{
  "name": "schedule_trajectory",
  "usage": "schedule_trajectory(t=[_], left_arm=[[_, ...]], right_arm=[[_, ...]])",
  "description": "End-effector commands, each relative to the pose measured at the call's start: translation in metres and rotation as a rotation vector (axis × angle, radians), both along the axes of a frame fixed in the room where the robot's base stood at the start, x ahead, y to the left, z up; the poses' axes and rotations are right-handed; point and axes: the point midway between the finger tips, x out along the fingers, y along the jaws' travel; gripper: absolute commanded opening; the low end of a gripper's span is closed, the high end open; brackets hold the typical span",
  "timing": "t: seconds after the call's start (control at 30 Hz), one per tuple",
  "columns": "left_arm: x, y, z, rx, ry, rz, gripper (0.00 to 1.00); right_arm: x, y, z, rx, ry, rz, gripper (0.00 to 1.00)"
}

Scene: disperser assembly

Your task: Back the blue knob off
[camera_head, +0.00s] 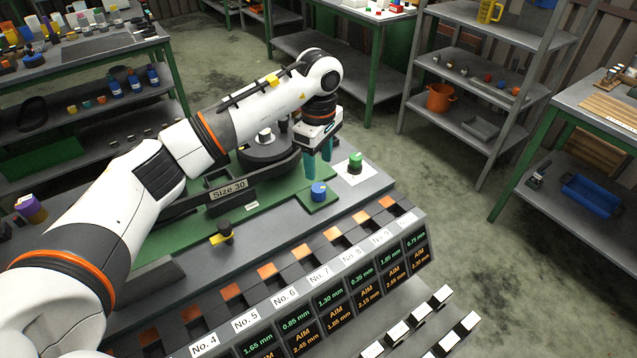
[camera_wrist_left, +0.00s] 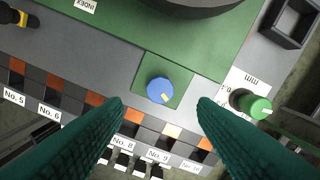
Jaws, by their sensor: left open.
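The blue knob (camera_head: 318,190) stands on a small green square plate (camera_head: 327,200) on the workbench. It has a pale pointer mark, which in the left wrist view sits at the lower right of the knob (camera_wrist_left: 160,90). My left gripper (camera_head: 318,168) has two teal fingers and is open and empty. It hangs above the bench, just behind the blue knob in the head view. In the left wrist view the knob lies between and beyond the spread fingers (camera_wrist_left: 158,112), not touching them. My right gripper is not in view.
A green knob (camera_head: 355,161) stands on a white card to the right. A black knob with a yellow pointer (camera_head: 222,232) is at left. A round dark turntable (camera_head: 268,148) lies behind. Numbered slots (camera_head: 285,298) line the front edge.

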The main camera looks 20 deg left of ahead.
Motion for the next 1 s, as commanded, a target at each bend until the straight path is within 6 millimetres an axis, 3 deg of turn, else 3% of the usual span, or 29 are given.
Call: schedule_trajectory(t=[0.2, 0.4, 0.8, 1.0], left_arm=[[-0.001, -0.001, -0.042, 0.0, 0.004, 0.0, 0.53], [0.0, 0.0, -0.069, 0.0, 0.002, 0.0, 0.53], [0.0, 0.0, -0.078, 0.0, -0.001, -0.001, 0.53], [0.0, 0.0, -0.078, 0.0, -0.001, -0.001, 0.22]], right_arm=[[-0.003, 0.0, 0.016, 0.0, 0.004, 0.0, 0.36], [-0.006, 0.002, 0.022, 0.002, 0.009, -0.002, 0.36], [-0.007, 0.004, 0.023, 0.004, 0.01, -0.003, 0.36], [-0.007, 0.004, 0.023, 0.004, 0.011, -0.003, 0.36]])
